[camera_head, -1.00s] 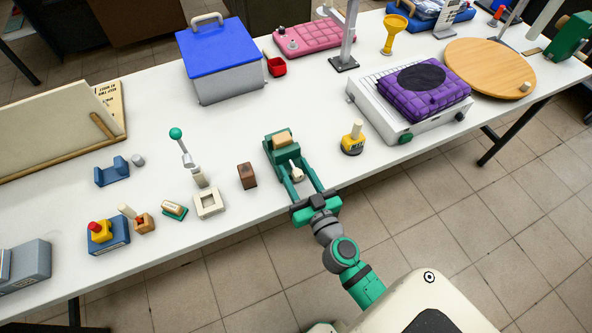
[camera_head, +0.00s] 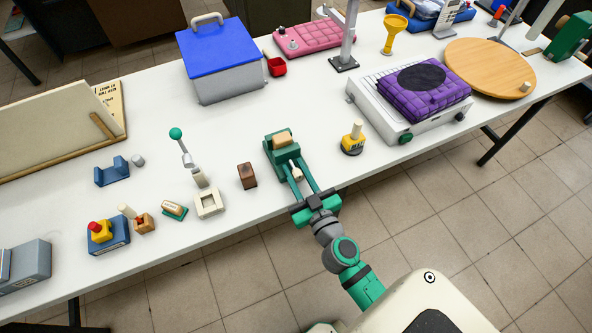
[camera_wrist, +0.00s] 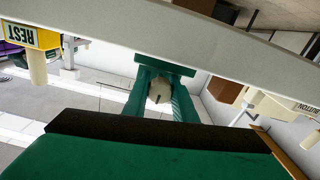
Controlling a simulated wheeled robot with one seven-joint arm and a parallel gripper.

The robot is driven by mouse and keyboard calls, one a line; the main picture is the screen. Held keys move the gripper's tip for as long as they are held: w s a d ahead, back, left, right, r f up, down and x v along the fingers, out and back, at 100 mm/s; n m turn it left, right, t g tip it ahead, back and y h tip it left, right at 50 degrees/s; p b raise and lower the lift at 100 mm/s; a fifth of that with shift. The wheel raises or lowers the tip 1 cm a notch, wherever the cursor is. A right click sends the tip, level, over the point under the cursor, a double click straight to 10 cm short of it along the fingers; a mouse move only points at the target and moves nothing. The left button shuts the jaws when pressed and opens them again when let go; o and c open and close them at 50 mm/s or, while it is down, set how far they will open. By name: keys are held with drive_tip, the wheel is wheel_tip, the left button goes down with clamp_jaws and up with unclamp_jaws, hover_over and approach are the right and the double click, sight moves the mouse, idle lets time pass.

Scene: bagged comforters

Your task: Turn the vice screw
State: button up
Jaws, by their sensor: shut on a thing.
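The green vice (camera_head: 283,157) stands near the table's front edge, with a tan block (camera_head: 282,141) on top between its jaws. Its pale screw knob (camera_head: 297,174) faces the front. My gripper (camera_head: 303,178) reaches in from the front, its two green fingers on either side of the knob and shut on it. In the wrist view, which looks upside down, the knob (camera_wrist: 159,90) shows with a dark mark between the fingers (camera_wrist: 160,98). The far ends of the fingers are hard to tell from the green vice.
A brown block (camera_head: 247,176) stands just left of the vice, with a white lever base (camera_head: 208,203) beyond it. A yellow-and-black button piece (camera_head: 353,140) stands to the right. A white stove-like unit (camera_head: 390,121) bears a purple bagged comforter (camera_head: 425,95).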

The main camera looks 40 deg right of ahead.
drive_tip(key=shift+n, duration=0.4)
drive_tip(key=o, duration=1)
drive_tip(key=shift+o, duration=0.2)
drive_tip(key=shift+s, duration=0.1)
drive_tip(key=v, duration=1)
drive_tip(key=shift+s, duration=0.3)
drive_tip(key=shift+a, duration=0.15)
